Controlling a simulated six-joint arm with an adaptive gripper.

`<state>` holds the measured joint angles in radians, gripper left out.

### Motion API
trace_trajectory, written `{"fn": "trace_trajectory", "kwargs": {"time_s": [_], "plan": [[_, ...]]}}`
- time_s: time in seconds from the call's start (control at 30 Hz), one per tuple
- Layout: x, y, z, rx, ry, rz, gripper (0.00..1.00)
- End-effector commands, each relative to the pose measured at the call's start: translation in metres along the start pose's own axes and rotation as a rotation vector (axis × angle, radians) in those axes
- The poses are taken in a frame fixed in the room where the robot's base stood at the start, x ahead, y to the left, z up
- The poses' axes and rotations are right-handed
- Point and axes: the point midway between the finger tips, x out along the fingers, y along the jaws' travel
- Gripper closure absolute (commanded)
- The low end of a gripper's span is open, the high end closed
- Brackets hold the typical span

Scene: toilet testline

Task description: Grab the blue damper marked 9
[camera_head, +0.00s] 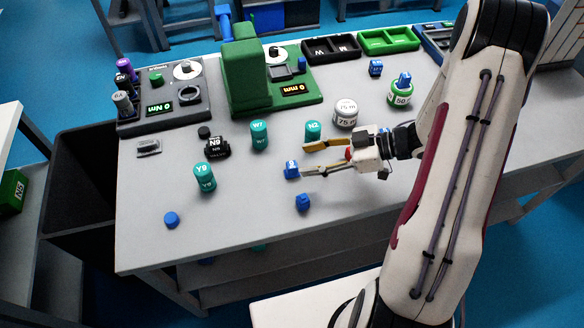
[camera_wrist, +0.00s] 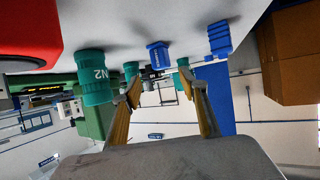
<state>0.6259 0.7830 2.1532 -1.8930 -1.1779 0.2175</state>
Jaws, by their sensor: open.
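Several small blue dampers lie on the grey table, and I cannot read a 9 on any of them. One blue damper (camera_head: 291,169) with a pale mark lies just left of my gripper's fingertips; a second (camera_head: 303,202) lies below it in the head view, and a third (camera_head: 171,219) near the front left. My gripper (camera_head: 308,159) is open and empty, low over the table and pointing left. In the wrist view a blue damper with a small label (camera_wrist: 158,55) shows beyond and between the open fingers (camera_wrist: 161,87), apart from them. A ribbed blue piece (camera_wrist: 219,38) is to its right.
A teal cylinder marked N2 (camera_head: 312,131) stands close behind my upper finger. Teal cylinders W7 (camera_head: 259,136) and Y9 (camera_head: 205,178) and a black N6 piece (camera_head: 217,148) stand left. A white weight (camera_head: 345,113) and green machine (camera_head: 245,75) stand behind. The front table is mostly clear.

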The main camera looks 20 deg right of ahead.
Motion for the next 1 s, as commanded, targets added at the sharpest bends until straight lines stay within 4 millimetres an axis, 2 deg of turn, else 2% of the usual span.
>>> {"fn": "trace_trajectory", "kwargs": {"time_s": [0.1, 0.57, 1.0], "plan": [[0.007, -0.001, 0.000, -0.001, 0.000, -0.002, 0.57], [0.011, -0.001, 0.001, 0.000, 0.000, -0.001, 0.57], [0.053, -0.005, 0.005, -0.001, 0.000, -0.003, 0.57]]}}
